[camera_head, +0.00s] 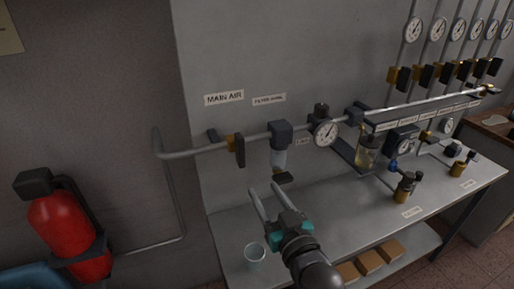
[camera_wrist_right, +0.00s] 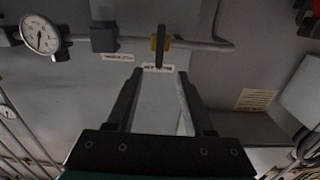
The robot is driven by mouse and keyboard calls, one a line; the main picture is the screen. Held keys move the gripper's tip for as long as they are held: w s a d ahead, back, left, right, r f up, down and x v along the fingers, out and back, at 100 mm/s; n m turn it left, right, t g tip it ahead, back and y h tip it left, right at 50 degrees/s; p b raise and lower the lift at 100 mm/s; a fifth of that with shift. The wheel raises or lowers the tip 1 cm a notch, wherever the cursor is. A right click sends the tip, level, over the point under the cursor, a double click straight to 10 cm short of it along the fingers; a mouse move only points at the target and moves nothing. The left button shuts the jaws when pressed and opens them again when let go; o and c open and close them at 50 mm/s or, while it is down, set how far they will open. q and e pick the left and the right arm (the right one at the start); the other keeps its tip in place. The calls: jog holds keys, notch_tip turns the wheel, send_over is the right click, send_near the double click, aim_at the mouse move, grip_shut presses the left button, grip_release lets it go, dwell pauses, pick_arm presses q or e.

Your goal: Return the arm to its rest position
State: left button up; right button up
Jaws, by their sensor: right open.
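My right gripper (camera_head: 268,203) is open and empty above the left part of the grey workbench (camera_head: 345,231), its two fingers pointing up and left toward the wall. In the right wrist view my right gripper (camera_wrist_right: 158,78) has its fingers spread, with only the wall and a label between them. My right arm comes in from the bottom of the head view. My left gripper is not seen.
A clear cup (camera_head: 254,252) stands just left of my right gripper. Above run the air pipe with a yellow-black valve (camera_head: 237,149), a filter (camera_head: 279,149) and a gauge (camera_head: 326,132). A red extinguisher (camera_head: 62,229) hangs at left. Boxes (camera_head: 369,262) lie below the bench.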

jog(key=s+d+f+g+h, duration=0.2)
jog(key=s+d+f+g, duration=0.15)
jog(key=s+f, duration=0.25)
jog(key=s+d+f+g+h, duration=0.1)
jog(key=s+d+f+g, duration=0.1)
jog(key=s+f+g, duration=0.3)
jog(key=s+d+f+m+g+h, duration=0.1)
jog(key=s+d+f+g, duration=0.15)
jog(key=s, duration=0.45)
jog(key=s+d+f+g+h, duration=0.1)
jog(key=s+d+g, duration=0.2)
jog(key=s, duration=0.5)
notch_tip(320, 180, down, 31)
jog(key=s+b, duration=0.1)
jog(key=b, duration=0.9)
jog(key=s+f+b, duration=0.3)
jog(key=s+f, duration=0.2)
jog(key=f, duration=0.3)
jog(key=s+d+f+g+b, duration=0.1)
jog(key=s+f+b, duration=0.2)
jog(key=s+f, duration=0.2)
jog(key=s+d+f+g+b, duration=0.1)
jog(key=s+f+b, duration=0.3)
jog(key=f, duration=0.7)
jog(key=shift+s+d+f+h, duration=0.25)
jog(key=shift+s+f+h, duration=0.1)
jog(key=shift+s, duration=0.55)
